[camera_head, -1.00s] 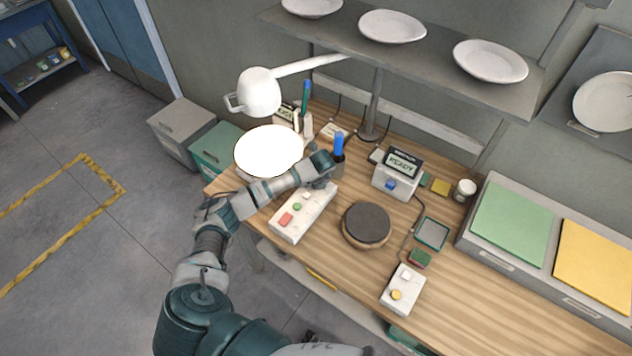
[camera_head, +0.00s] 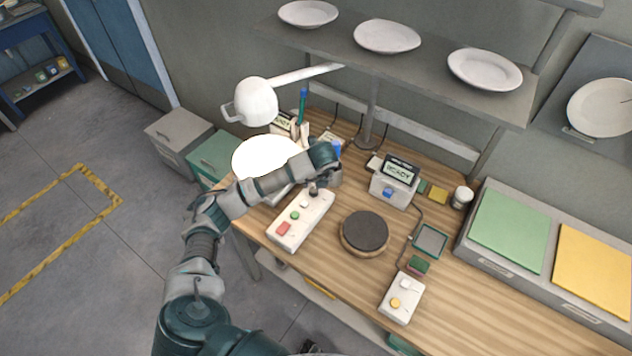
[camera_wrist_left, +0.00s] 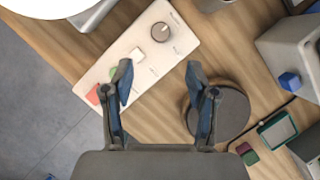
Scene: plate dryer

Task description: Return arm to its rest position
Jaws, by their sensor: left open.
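My left arm reaches in from the left, over the workbench. My left gripper (camera_head: 325,178) hangs above the white control box (camera_head: 289,232); its fingers are partly hidden by the wrist in the head view. In the left wrist view the gripper (camera_wrist_left: 159,72) has its two fingers spread, with nothing between them. The box's dark knob (camera_wrist_left: 161,32) lies beyond the fingertips, apart from them; it also shows in the head view (camera_head: 313,190). A red button (camera_head: 283,229) and a green button (camera_head: 295,215) are on the box.
A bright white disc (camera_head: 255,152) lies below the lamp (camera_head: 254,103). A dark round pad (camera_head: 364,231), a display unit (camera_head: 389,188) and a small white box (camera_head: 402,302) stand to the right. Plates (camera_head: 387,37) line the shelf. Open floor is at left.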

